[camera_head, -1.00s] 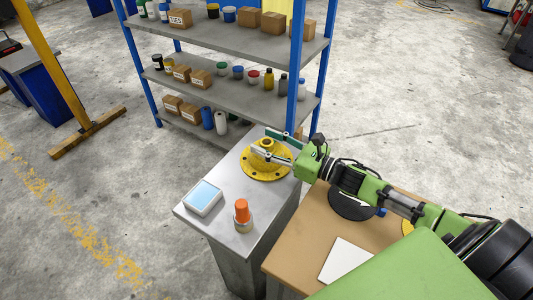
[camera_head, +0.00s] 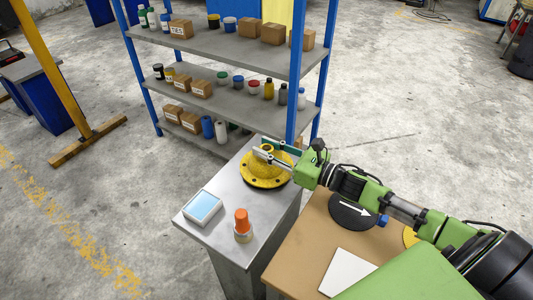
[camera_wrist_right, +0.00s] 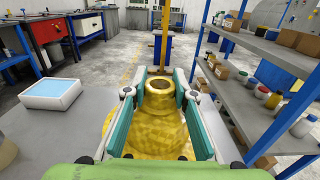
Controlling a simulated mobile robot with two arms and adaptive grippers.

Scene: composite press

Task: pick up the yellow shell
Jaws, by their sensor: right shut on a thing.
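The yellow shell (camera_head: 262,178) is a round flange with bolt holes and a raised hollow neck. It is upright over the far end of the grey metal table (camera_head: 219,238). My right gripper (camera_head: 268,151) reaches in from the right and is shut on the shell's neck, one finger on each side. In the right wrist view the neck (camera_wrist_right: 160,92) stands between the teal finger pads, with the wide flange below. A dark shadow shows under the flange edge; I cannot tell whether it is clear of the tabletop. My left gripper is not in view.
A tablet-like box (camera_head: 202,208) and an orange-capped bottle (camera_head: 242,224) stand on the near part of the metal table. A blue-framed shelf (camera_head: 228,103) with boxes and jars is close behind. A brown table (camera_head: 307,237) with a black disc (camera_head: 350,212) adjoins at right.

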